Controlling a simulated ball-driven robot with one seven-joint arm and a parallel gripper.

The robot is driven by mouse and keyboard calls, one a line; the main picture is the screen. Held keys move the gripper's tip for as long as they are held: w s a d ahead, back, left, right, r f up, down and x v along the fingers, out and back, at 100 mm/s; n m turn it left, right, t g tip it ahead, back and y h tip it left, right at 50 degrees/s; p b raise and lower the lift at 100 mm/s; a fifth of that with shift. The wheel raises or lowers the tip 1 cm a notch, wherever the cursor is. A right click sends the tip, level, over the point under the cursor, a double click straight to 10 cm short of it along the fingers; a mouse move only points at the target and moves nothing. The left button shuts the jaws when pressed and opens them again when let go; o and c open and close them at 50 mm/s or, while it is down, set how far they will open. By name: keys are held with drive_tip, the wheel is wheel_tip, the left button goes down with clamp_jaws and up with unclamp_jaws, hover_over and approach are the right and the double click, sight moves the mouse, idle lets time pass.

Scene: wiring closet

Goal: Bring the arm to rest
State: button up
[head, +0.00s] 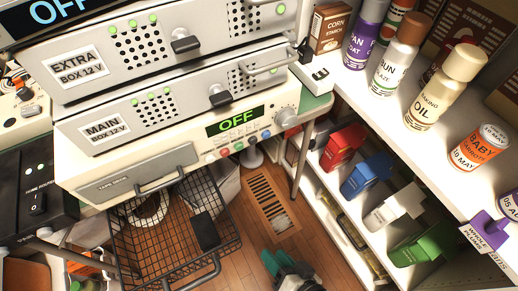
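A dark grey and teal piece (292,274), cut off by the bottom edge of the head view, looks like part of my arm or my gripper. It is low over the wooden floor and apart from the shelves and the wire basket. No fingertips can be made out, so I cannot see whether my gripper is open or shut, or whether it holds anything.
The MAIN box (165,120) and EXTRA box (155,50) are stacked at upper left. A wire basket (135,243) juts out below them. White shelves (375,100) with bottles, cans and coloured boxes fill the right. Floor (315,238) shows between, with a vent (268,200).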

drive_tip(key=d+n+g+h, duration=0.1)
drive_tip(key=d+g+h, duration=0.35)
drive_tip(key=d, duration=0.95)
drive_tip(key=s+d+r+g+h, duration=0.2)
drive_tip(key=s+d+g+h, duration=0.15)
drive_tip(key=s+d, duration=0.45)
wheel_tip(320, 180, up, 20)
drive_tip(key=w+d+p, duration=0.1)
drive_tip(key=p, duration=1.9)
drive_tip(key=shift+w+d, duration=0.25)
drive_tip(key=shift+d, duration=0.15)
